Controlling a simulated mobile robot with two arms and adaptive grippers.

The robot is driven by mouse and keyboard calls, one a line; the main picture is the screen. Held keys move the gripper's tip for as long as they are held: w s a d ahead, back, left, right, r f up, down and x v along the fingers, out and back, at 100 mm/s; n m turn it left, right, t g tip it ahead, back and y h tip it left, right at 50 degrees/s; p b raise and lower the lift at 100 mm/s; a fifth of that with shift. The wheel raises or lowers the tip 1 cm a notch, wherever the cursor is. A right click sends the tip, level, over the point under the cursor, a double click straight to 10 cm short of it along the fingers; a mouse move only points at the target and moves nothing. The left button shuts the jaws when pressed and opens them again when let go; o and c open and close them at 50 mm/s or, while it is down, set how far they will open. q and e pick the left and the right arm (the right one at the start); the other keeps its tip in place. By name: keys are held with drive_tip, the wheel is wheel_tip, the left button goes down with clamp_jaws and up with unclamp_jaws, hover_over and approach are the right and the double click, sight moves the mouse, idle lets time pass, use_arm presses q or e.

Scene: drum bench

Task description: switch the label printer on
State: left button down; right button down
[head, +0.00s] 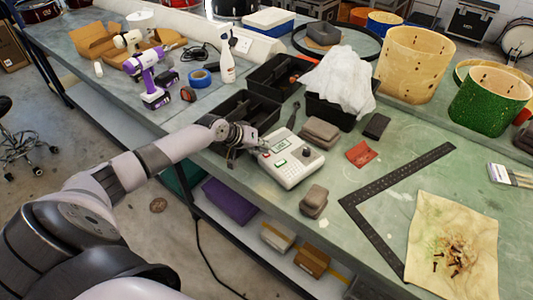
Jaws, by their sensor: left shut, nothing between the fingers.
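The label printer (290,174) is a white box-shaped device with green-marked panels and a dark round knob on top. It stands on the green bench near the front edge, in the middle of the head view. My left gripper (254,145) comes in from the left and is shut and empty. Its fingertips are at the printer's upper left corner; I cannot tell whether they touch it. The gripper hides part of that corner, and I cannot make out the switch's state. My right gripper is not in view.
A black tray (263,113) lies behind the gripper. A black metal square (365,220) and a cloth with screws (425,232) lie to the right.

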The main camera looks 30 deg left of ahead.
use_arm(q)
drive_tip(key=shift+r+p, duration=0.5)
drive_tip(key=shift+r, duration=0.2)
drive_tip(key=shift+r, duration=0.1)
wheel_tip(320, 180, up, 6)
drive_tip(key=p, duration=0.5)
drive_tip(key=shift+p, duration=0.3)
drive_tip(key=c, duration=2.4)
unclamp_jaws()
